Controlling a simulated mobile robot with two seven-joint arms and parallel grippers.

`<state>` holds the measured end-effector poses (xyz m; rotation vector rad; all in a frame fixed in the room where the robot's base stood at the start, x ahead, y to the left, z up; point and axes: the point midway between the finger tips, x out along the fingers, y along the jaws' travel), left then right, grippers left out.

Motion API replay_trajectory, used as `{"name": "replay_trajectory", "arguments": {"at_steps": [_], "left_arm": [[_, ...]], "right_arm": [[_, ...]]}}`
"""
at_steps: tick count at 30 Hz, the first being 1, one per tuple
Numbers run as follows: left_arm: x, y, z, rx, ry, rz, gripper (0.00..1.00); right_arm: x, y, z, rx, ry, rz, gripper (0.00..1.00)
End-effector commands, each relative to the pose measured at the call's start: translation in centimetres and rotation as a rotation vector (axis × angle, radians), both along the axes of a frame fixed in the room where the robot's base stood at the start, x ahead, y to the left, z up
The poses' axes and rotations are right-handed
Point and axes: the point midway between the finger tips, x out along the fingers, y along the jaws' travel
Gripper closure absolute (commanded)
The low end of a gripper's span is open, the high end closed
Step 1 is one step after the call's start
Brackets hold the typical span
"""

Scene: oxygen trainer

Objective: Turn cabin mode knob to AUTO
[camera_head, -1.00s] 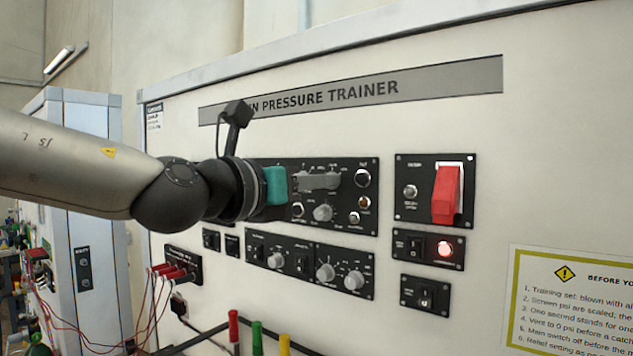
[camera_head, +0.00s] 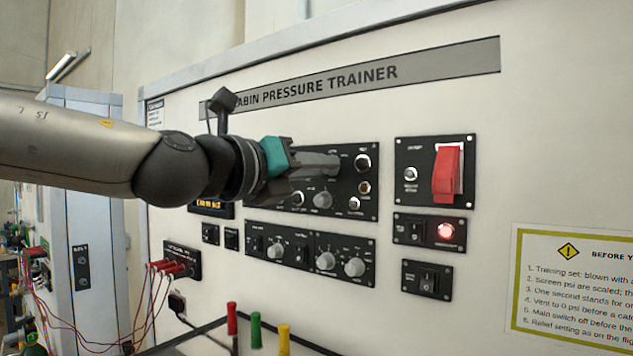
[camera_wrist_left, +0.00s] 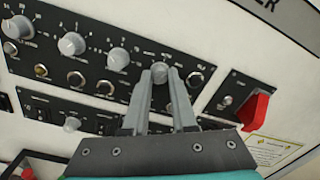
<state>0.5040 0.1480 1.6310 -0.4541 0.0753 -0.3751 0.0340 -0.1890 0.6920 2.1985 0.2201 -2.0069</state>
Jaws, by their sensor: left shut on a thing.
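My left gripper (camera_head: 334,163) reaches in from the left to the upper black control panel (camera_head: 367,207). In the left wrist view its two grey fingers (camera_wrist_left: 161,74) are shut on a round grey knob (camera_wrist_left: 160,72), one finger on each side. This knob is the rightmost in its row. In the head view the fingers hide it. Its label and pointer are too small or covered to read, so I cannot tell its setting or confirm it is the cabin mode knob. My right gripper is not in view.
A red guarded switch (camera_head: 446,175) and a lit red lamp (camera_head: 445,230) are to the right. A lower panel (camera_head: 311,260) carries several knobs. Red cables (camera_head: 171,268) plug in at lower left.

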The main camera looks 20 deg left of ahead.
Motion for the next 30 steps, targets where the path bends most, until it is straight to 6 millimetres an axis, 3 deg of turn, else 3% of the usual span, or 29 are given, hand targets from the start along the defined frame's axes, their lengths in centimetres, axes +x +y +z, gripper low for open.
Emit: {"name": "replay_trajectory", "arguments": {"at_steps": [9, 30], "left_arm": [[0.0, 0.0, -0.2, -0.285, 0.103, -0.001, 1.00], [0.0, 0.0, -0.2, -0.910, 0.332, -0.002, 1.00]], "right_arm": [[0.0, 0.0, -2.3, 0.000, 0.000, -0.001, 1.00], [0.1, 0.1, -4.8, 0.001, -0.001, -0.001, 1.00]]}}
